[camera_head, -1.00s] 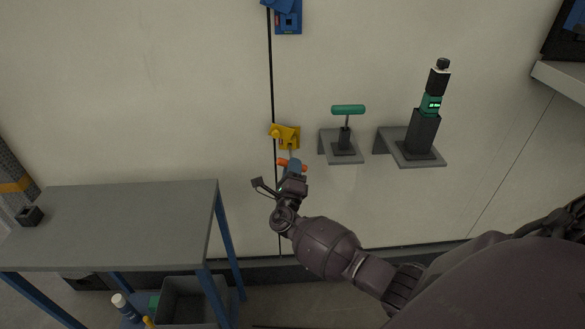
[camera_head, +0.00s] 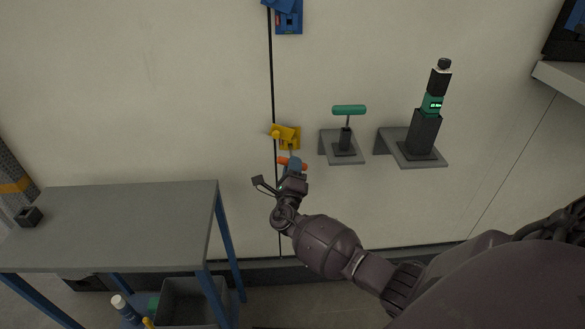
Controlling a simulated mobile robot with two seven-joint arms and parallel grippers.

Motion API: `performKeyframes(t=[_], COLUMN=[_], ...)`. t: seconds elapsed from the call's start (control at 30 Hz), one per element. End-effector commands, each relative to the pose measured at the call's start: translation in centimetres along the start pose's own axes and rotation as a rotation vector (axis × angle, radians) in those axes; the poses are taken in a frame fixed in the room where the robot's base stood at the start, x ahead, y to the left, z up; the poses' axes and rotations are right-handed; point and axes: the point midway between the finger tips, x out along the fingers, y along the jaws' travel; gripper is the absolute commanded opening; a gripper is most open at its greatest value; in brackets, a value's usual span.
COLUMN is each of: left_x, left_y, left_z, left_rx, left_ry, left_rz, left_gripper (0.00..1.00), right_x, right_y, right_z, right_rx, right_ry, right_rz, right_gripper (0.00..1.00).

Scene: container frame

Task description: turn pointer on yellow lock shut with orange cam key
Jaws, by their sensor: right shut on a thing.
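The yellow lock (camera_head: 290,137) is mounted on the pale wall panel beside the dark vertical seam. The orange cam key (camera_head: 283,160) shows its orange handle just below the lock. Its thin shaft points up at the lock; whether its tip sits in the lock is too small to tell. My right gripper (camera_head: 293,166) is shut on the orange cam key, its fingers across the handle. The pointer on the lock is too small to read. My left gripper is not in view.
A green-handled tool (camera_head: 348,110) stands on a small grey shelf (camera_head: 346,160) right of the lock. A dark tool with a green display (camera_head: 432,104) stands on another shelf. A blue lock (camera_head: 289,18) is above. A grey table (camera_head: 120,225) is at left.

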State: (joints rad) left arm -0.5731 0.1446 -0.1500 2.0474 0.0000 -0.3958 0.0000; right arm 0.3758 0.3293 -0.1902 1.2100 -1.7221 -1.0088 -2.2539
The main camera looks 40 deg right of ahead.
Motion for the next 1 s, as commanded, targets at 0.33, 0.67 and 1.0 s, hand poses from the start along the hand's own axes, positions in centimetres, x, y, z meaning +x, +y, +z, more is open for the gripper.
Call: performKeyframes(t=[0.33,0.67,1.0], left_x=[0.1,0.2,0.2], left_y=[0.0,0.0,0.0], left_z=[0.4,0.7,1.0], left_rx=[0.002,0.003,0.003], left_ry=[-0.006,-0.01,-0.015], left_rz=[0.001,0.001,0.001], left_gripper=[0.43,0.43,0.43], right_x=[0.5,1.0,1.5], right_y=[0.2,0.4,0.6], right_z=[0.0,0.0,0.0], right_rx=[-0.001,-0.001,0.0], right_ry=[0.0,0.0,0.0], right_rz=[0.0,0.0,0.0], right_gripper=[0.0,0.0,0.0])
